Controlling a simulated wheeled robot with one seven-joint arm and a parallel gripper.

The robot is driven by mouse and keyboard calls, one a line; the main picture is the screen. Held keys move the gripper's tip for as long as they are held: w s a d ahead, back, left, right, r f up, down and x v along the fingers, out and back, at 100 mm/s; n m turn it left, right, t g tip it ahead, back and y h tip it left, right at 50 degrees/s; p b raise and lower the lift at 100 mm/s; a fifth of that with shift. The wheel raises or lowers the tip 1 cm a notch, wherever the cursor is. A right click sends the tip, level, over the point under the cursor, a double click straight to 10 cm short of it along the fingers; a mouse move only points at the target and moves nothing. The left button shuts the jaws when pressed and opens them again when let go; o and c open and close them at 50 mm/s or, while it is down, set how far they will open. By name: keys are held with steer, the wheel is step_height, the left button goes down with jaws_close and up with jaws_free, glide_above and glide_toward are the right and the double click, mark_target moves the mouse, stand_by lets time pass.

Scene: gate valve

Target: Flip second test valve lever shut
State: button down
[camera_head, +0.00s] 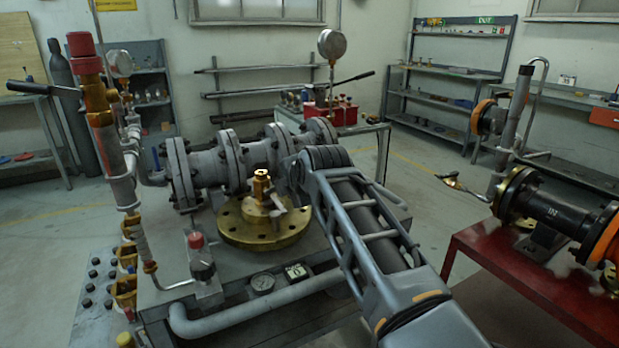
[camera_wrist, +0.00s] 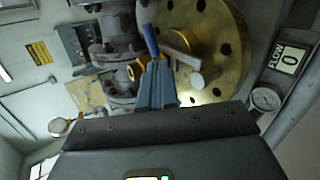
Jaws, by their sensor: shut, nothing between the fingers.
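A brass flange (camera_wrist: 225,45) with bolt holes fills the upper right of the wrist view, and a pale bar with a round end (camera_wrist: 188,68) stands out in front of it. A small brass fitting (camera_wrist: 137,70) sits at its left, beside a blue lever (camera_wrist: 151,40) that points up. My gripper (camera_wrist: 157,66) is shut and empty, its fingertips close to the lever's lower end; I cannot tell whether they touch. In the head view the flange (camera_head: 262,232) lies on the bench with a brass stem (camera_head: 261,186) on it.
Grey flanged pipework (camera_head: 205,167) stands behind the flange. A flow display (camera_head: 296,271) and gauge (camera_head: 262,282) are at the bench front. A red-knobbed valve block (camera_head: 201,260) and a red-topped column (camera_head: 105,120) stand left. A red table (camera_head: 540,290) with pipework is right.

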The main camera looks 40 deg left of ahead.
steer(key=v, duration=1)
steer(key=shift+a, duration=0.1)
stand_by(0.5)
